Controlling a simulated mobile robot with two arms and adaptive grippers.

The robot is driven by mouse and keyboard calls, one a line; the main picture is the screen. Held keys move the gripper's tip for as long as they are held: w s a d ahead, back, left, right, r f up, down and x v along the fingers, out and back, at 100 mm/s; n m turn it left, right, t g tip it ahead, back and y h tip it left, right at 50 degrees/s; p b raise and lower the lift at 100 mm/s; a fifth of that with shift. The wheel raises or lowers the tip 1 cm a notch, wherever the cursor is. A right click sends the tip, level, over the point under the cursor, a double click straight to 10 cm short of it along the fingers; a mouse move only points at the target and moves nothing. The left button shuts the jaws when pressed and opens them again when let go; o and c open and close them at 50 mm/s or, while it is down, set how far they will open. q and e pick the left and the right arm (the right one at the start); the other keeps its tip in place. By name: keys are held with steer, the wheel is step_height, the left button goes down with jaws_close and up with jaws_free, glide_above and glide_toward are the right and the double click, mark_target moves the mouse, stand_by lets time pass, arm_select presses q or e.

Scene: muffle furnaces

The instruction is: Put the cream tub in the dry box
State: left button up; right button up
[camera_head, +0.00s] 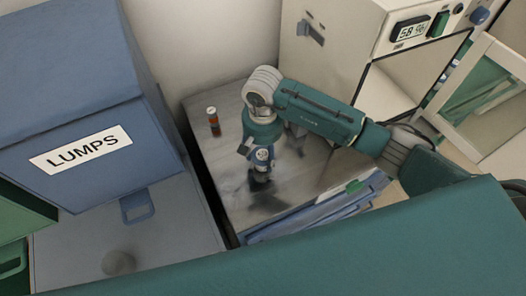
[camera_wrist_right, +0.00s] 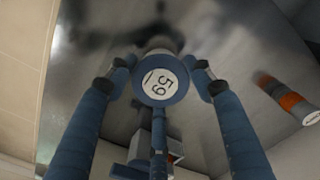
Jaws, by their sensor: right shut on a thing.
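My right gripper (camera_head: 262,158) is over the grey metal worktop. In the right wrist view its blue fingers (camera_wrist_right: 160,82) are shut around a small round tub (camera_wrist_right: 161,80) with a blue rim and a white label reading 59. The tub's side is mostly hidden, so I cannot tell whether it is cream. The dry box (camera_head: 325,55) is the cream cabinet at upper right with a 58 % display. Its framed door (camera_head: 491,85) stands open to the right, and its inside looks mostly empty. My left gripper is not in view.
A small red-brown bottle with a white cap (camera_head: 213,122) stands at the worktop's (camera_head: 225,165) back left; it also shows in the wrist view (camera_wrist_right: 285,96). A blue cabinet marked LUMPS (camera_head: 85,100) stands at left.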

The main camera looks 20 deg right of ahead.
steer(key=shift+f, duration=0.25)
steer(key=shift+f+b, duration=0.1)
steer(key=shift+b, duration=0.2)
steer(key=o, duration=1.4)
